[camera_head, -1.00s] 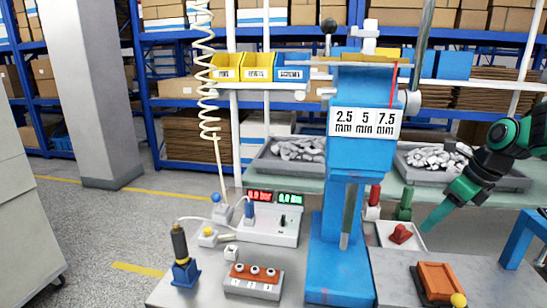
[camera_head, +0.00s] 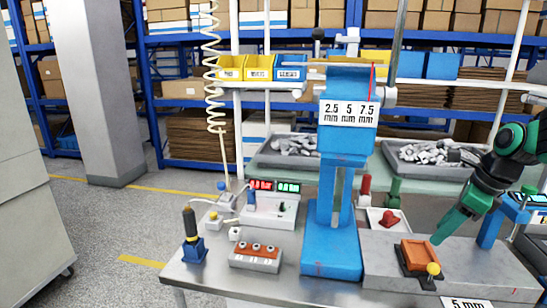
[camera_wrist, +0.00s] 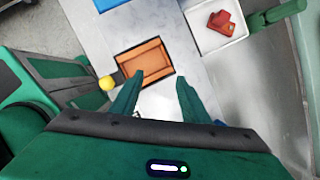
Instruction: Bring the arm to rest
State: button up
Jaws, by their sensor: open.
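My gripper (camera_head: 440,236) is at the right of the head view, green, above the grey bench near the orange tray. In the wrist view its two green fingers (camera_wrist: 154,90) are spread apart with nothing between them. The small orange tray (camera_head: 418,254) lies on the bench to the left of the fingertips; it also shows in the wrist view (camera_wrist: 146,62) just beyond them. A yellow ball knob (camera_head: 433,268) sits at the tray's corner. I cannot tell the exact height of the fingers above the bench.
A blue press column (camera_head: 335,225) with a 2.5, 5, 7.5 mm scale stands left of my gripper. A white tray (camera_wrist: 236,37) holds a red part (camera_wrist: 221,20). Metal parts fill grey bins (camera_head: 385,155) behind.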

jog(key=s+f+n+g+h, duration=0.1)
jog(key=s+f+n, duration=0.1)
jog(key=s+n, duration=0.8)
jog(key=s+f+n+g+h, duration=0.1)
jog(key=s+f+n+g, duration=0.1)
jog(key=s+n, duration=0.8)
jog(key=s+f, duration=0.1)
jog(key=s, duration=0.3)
jog(key=shift+s+a, duration=0.2)
jog(key=shift+s, duration=0.2)
